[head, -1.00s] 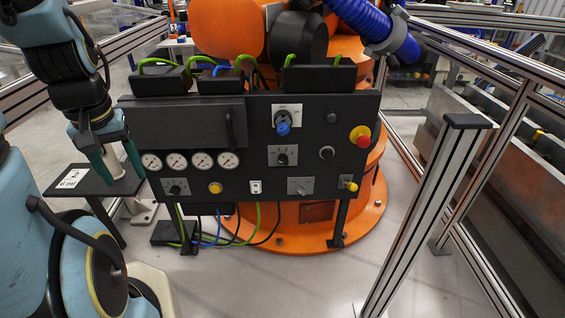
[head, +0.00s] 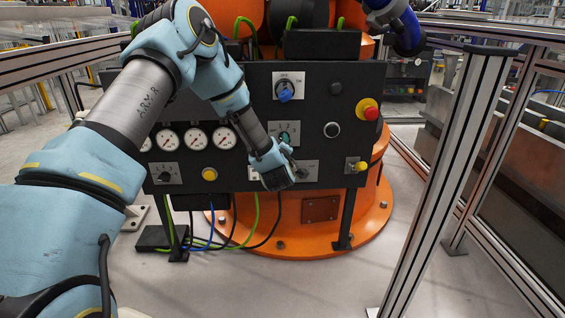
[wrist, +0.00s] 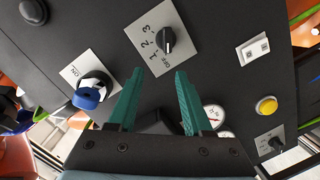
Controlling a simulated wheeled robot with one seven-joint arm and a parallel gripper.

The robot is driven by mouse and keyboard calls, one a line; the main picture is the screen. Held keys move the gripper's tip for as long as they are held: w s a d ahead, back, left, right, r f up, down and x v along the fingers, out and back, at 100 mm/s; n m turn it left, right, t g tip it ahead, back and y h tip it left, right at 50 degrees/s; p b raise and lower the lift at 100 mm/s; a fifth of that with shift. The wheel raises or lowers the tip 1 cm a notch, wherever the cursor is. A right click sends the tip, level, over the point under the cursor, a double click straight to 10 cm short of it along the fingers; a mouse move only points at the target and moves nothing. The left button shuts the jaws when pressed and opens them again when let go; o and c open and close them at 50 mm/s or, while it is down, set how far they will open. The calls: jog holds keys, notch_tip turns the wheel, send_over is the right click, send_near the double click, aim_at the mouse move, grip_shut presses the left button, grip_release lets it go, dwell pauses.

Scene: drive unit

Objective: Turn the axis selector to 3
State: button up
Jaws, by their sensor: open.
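The axis selector (wrist: 167,41) is a black knob on a light plate marked OFF, 1, 2 and 3, seen at the top middle of the wrist view. The white line on its knob appears to face the OFF mark. In the head view its plate (head: 296,127) is partly hidden by my gripper (head: 286,138). In the wrist view my gripper (wrist: 159,74) is open and empty. Its two teal fingers point toward the selector, with the knob beyond the fingertips and apart from them.
A blue knob (wrist: 88,95) sits left of my fingers in the wrist view. A white rocker switch (wrist: 253,49) and yellow button (wrist: 266,105) are to the right. The head view shows a red emergency button (head: 368,109), round gauges (head: 196,139) and a metal fence post (head: 440,180).

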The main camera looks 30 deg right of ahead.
notch_tip(320, 180, down, 4)
jog(key=s+d+n+t+b, duration=0.1)
jog(key=s+d+n+t, duration=0.1)
jog(key=x, duration=1)
jog(key=shift+w+a, duration=0.15)
jog(key=shift+w, duration=0.1)
jog(key=shift+f, duration=0.15)
grip_shut()
